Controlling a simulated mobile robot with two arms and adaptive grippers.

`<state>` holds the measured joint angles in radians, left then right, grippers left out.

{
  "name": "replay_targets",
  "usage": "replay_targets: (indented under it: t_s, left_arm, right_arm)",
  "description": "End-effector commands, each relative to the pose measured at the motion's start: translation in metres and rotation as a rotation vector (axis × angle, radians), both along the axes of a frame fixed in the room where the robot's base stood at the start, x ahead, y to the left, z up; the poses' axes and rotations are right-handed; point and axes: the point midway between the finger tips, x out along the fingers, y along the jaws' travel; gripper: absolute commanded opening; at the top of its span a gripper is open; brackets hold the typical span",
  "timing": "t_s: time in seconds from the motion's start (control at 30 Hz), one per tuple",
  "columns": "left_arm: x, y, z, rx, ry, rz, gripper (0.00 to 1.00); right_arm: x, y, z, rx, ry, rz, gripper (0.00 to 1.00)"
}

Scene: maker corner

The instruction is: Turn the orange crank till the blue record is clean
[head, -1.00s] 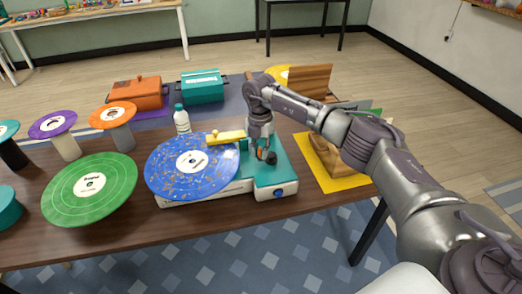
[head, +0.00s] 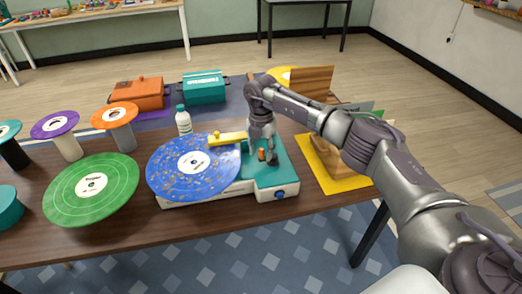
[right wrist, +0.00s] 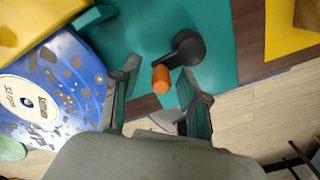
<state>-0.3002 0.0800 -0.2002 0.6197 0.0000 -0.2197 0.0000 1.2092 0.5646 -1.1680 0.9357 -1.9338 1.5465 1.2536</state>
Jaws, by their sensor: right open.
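The blue record (head: 180,182) lies on the teal and white cleaning machine (head: 278,178), with brownish-grey specks over its face. A yellow arm (head: 228,138) reaches over the record's edge. The orange crank handle (head: 262,154) stands on a dark crank arm on the machine's teal top. In the right wrist view, the orange handle (right wrist: 160,79) and its dark arm (right wrist: 183,48) show between my finger pads. My right gripper (right wrist: 155,105) is open around the handle's sides, with gaps visible; whether it touches is unclear. My left gripper is not in view.
A green record (head: 90,215) and several records on stands, such as the purple one (head: 55,124), are to the left. A bottle (head: 183,122) stands behind the machine. Orange (head: 137,95) and teal (head: 203,88) cases sit farther back. A wooden rack stands on a yellow mat (head: 345,184) at right.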

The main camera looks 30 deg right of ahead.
Motion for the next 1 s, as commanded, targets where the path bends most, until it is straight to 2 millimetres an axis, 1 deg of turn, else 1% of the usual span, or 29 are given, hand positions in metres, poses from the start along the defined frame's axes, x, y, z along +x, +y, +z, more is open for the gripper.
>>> replay_targets:
  t_s: [0.07,0.17,0.27,0.5,0.63,0.8,1.0]
  left_arm:
    - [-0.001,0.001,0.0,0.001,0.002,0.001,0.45]
    - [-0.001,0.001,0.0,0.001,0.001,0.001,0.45]
    - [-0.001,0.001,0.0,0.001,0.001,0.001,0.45]
    - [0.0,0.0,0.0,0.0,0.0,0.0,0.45]
    - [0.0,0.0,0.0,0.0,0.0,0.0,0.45]
    - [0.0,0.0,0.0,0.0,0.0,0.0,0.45]
    - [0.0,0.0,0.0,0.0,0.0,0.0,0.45]
  right_arm:
    - [0.0,0.0,0.002,0.0,0.0,0.0,0.45]
    - [0.001,0.0,0.011,0.0,-0.002,-0.001,0.45]
    - [0.001,0.0,0.028,0.0,-0.004,0.001,0.45]
    - [0.001,0.0,0.08,-0.001,-0.004,0.0,0.45]
    - [0.001,0.0,0.102,0.0,-0.003,0.0,0.45]
    - [0.0,0.0,0.117,0.001,-0.001,0.0,0.45]
    - [0.0,0.0,0.12,0.0,0.0,0.0,0.45]
